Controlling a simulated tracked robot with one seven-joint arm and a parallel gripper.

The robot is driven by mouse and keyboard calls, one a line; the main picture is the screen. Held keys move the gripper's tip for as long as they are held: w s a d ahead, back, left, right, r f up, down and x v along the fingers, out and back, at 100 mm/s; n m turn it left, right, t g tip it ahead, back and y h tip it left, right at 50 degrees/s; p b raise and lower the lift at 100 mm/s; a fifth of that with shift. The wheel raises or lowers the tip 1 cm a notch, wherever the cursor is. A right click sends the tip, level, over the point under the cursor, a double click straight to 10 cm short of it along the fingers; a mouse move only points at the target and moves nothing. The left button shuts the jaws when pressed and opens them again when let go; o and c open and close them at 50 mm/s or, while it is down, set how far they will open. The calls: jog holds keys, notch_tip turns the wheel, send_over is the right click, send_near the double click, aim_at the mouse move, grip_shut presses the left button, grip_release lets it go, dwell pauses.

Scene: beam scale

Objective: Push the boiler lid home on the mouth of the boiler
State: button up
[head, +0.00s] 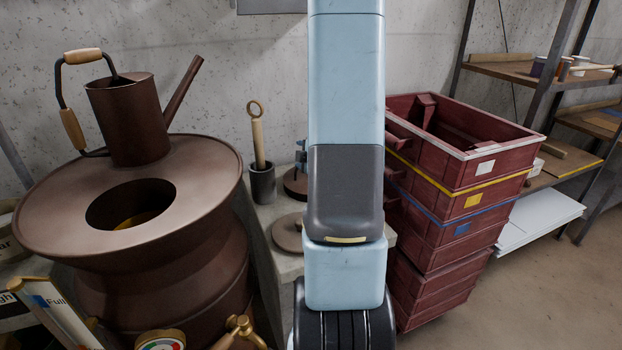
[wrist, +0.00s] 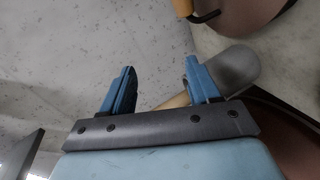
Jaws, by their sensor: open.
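The brown boiler (head: 165,270) stands at the left in the head view. Its round mouth (head: 130,204) is uncovered, with something yellowish inside. Two brown round discs lie on the pale stand, a front one (head: 287,233) and a back one (head: 294,184), both partly hidden by my arm; I cannot tell whether either is the boiler lid. In the wrist view my gripper (wrist: 159,67) is open, with nothing held between its fingers.
A brown can (head: 127,118) with wooden grips stands on the boiler's rim. A grey cup (head: 262,184) holds a wooden-handled ring tool (head: 257,135); the cup also shows behind my right finger in the wrist view (wrist: 237,68). Red crates (head: 450,215) are stacked at the right.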

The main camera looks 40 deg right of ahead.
jog(key=s+d+f+n+t, duration=0.1)
jog(key=s+f, duration=0.1)
jog(key=s+d+f+n+t, duration=0.1)
jog(key=s+d+f, duration=0.1)
jog(key=f, duration=0.1)
jog(key=s+d+f+t, duration=0.1)
jog(key=s+d+f, duration=0.1)
jog(key=f, duration=0.1)
jog(key=shift+s+d+f+n+t, duration=0.15)
jog(key=shift+s+f+n+t, duration=0.15)
jog(key=shift+n, duration=0.1)
jog(key=shift+s+d+f+t, duration=0.2)
jog(key=shift+s+t, duration=0.1)
jog(key=shift+s, duration=0.15)
jog(key=w+d, duration=0.1)
jog(key=w, duration=0.3)
jog(key=w+d, duration=0.1)
jog(key=w, duration=0.4)
jog(key=w+d, duration=0.1)
jog(key=w, duration=0.3)
jog(key=shift+w+r, duration=0.15)
jog(key=shift+w, duration=0.05)
jog(key=shift+a, duration=0.1)
jog(key=shift+c, duration=0.2)
grip_shut()
